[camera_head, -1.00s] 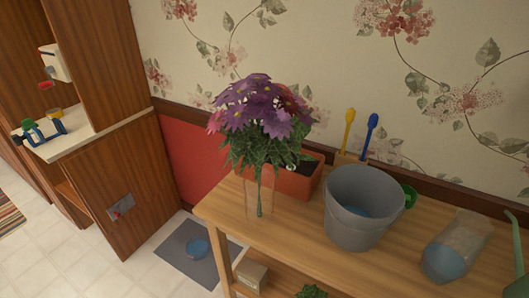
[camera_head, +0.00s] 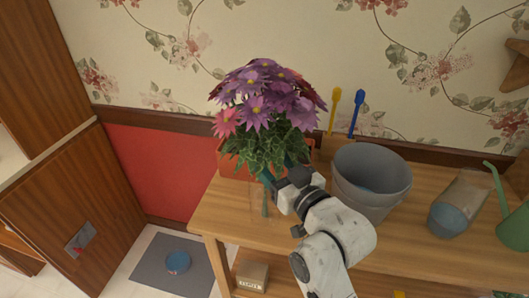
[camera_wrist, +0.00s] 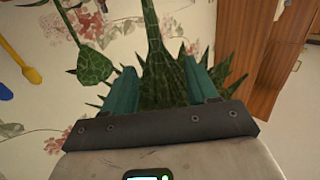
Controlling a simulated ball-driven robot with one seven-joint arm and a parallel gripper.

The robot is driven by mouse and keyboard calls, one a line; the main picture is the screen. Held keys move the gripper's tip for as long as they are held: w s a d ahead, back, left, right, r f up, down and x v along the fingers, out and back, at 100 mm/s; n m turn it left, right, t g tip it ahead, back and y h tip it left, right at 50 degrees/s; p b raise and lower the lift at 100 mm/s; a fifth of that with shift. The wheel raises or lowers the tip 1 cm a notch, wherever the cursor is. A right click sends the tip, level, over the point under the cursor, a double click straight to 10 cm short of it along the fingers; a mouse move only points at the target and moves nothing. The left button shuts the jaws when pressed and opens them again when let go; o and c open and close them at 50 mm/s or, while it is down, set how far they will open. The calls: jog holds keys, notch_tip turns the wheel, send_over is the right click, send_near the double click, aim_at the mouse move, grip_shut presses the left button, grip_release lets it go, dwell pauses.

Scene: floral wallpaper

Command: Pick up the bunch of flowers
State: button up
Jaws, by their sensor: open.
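The bunch of flowers (camera_head: 265,95), purple and pink with green leaves, stands upright in a clear glass vase (camera_head: 257,203) near the left end of the wooden table. My gripper (camera_head: 268,177) is at the base of the leaves, by the vase's top. In the wrist view, my gripper (camera_wrist: 163,80) is open, with its teal fingers apart. The green leaves and stem of the flowers (camera_wrist: 158,55) show between and beyond the fingers. I cannot tell whether the fingers touch them.
An orange planter (camera_head: 230,160) stands behind the vase. A grey bucket (camera_head: 370,178), a clear container with blue contents (camera_head: 455,205) and a green watering can (camera_head: 515,225) stand to the right on the wooden table (camera_head: 415,250). The wall is close behind.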

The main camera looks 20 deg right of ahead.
aim_at(260, 150)
jog(key=shift+w+a+r+p, duration=0.15)
jog(key=shift+w+p, duration=0.1)
jog(key=shift+w, duration=0.75)
jog(key=shift+w+a+p, duration=0.2)
jog(key=shift+w+p, duration=0.05)
jog(key=shift+w, duration=0.75)
jog(key=shift+w+a+r+p, duration=0.15)
jog(key=shift+w+p, duration=0.1)
jog(key=shift+w, duration=0.75)
jog(key=shift+f, duration=0.15)
grip_shut()
